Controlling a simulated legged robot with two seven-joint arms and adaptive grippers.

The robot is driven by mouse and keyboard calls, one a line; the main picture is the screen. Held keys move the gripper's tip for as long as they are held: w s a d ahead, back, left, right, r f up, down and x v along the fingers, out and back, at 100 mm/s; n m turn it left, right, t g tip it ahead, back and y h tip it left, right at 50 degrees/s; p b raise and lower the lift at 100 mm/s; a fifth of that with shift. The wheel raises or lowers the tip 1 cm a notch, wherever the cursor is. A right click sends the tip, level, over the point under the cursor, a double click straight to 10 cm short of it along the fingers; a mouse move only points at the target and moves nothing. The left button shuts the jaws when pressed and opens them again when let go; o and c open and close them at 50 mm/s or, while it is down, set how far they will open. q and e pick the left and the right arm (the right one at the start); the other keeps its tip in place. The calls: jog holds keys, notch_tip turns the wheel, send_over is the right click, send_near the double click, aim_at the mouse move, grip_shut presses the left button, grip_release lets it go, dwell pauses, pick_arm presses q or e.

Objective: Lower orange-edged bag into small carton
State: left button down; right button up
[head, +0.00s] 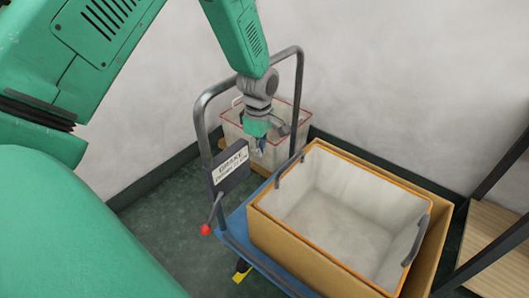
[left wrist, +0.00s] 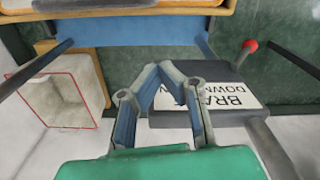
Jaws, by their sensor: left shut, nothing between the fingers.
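The orange-edged bag (head: 345,200), pale and open-topped with grey handles, sits inside a brown carton (head: 290,240) on the cart. Its orange rim stands near the carton's top edge, and the bag's underside is hidden. My left gripper (head: 259,147) hangs near the cart's upright handle frame, left of the bag and apart from it. In the left wrist view the left gripper (left wrist: 160,72) has its fingertips together with nothing between them, in front of the cart's sign. My right gripper is out of view.
The blue cart (head: 236,222) has a grey handle frame (head: 201,128), a brake sign (head: 231,167) and a red-knobbed lever (head: 206,229). A red-edged bag (head: 292,115) stands behind the frame. A wooden shelf (head: 490,235) is at right. Green floor (head: 165,215) is clear at left.

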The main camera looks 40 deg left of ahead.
aim_at(280, 175)
pick_arm(q)
jog(key=shift+w+d+f+b, duration=0.15)
jog(key=shift+d+f+b, duration=0.2)
jog(key=shift+d+f, duration=0.55)
jog(key=shift+w+d+f+b, duration=0.1)
jog(key=shift+d+f+b, duration=0.3)
jog(key=shift+f, duration=0.95)
jog(key=shift+w+d+f+b, duration=0.15)
jog(key=shift+d+f+b, duration=0.2)
jog(key=shift+d+f, duration=0.55)
jog(key=shift+a+f, duration=0.25)
jog(key=shift+d, duration=0.2)
jog(key=shift+w+d+p, duration=0.25)
jog(key=shift+d+p, duration=0.45)
jog(key=shift+d, duration=0.45)
